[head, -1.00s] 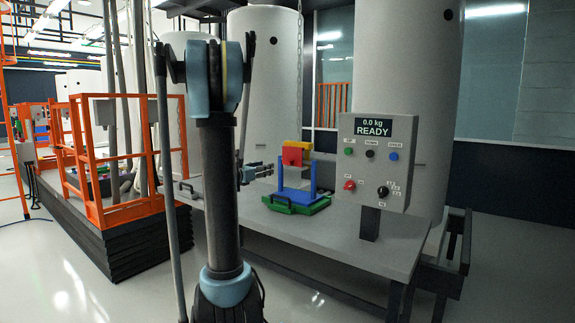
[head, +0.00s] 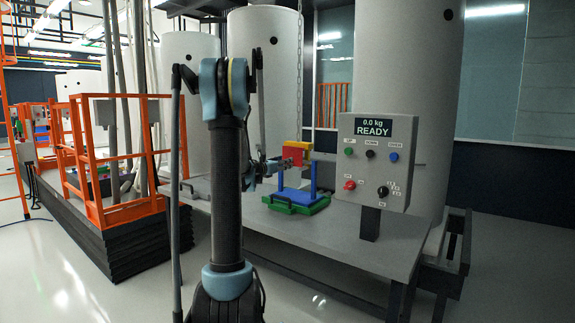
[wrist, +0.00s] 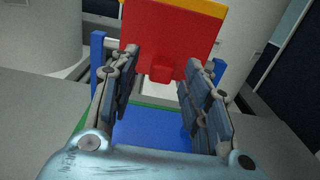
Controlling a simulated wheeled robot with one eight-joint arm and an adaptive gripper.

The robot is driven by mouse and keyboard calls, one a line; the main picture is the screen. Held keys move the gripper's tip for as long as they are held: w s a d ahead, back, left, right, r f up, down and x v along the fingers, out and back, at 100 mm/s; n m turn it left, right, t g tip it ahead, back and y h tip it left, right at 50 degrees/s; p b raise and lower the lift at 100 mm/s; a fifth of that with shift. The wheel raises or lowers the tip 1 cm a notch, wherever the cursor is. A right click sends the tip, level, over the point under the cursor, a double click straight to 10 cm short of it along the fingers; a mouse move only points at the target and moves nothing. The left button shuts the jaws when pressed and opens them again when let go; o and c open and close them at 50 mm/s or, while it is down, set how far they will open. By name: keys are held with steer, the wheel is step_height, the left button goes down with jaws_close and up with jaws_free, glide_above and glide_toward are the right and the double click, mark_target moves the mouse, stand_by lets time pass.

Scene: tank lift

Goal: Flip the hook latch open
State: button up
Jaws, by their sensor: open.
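A red block with a yellow top (head: 295,154) is at the lower end of a hanging chain, above a blue stand. In the wrist view the red block (wrist: 170,35) fills the upper middle, with a small red tab (wrist: 161,73) sticking out of its lower edge. I cannot tell for sure which part is the hook latch. My gripper (wrist: 161,60) is open, its two fingers on either side of the tab and apart from it. In the head view my gripper (head: 284,164) is close at the block's left side. The block's far side is hidden.
The blue stand (head: 294,194) sits on a green base (head: 298,207) on the grey table (head: 345,245). A control panel (head: 374,160) reading 0.0 kg READY stands to the right. The hanging chain (head: 300,80) runs up from the block. Large white tanks (head: 405,60) stand behind.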

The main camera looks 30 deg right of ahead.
steer(key=shift+x, duration=1.7)
steer(key=shift+c, duration=0.5)
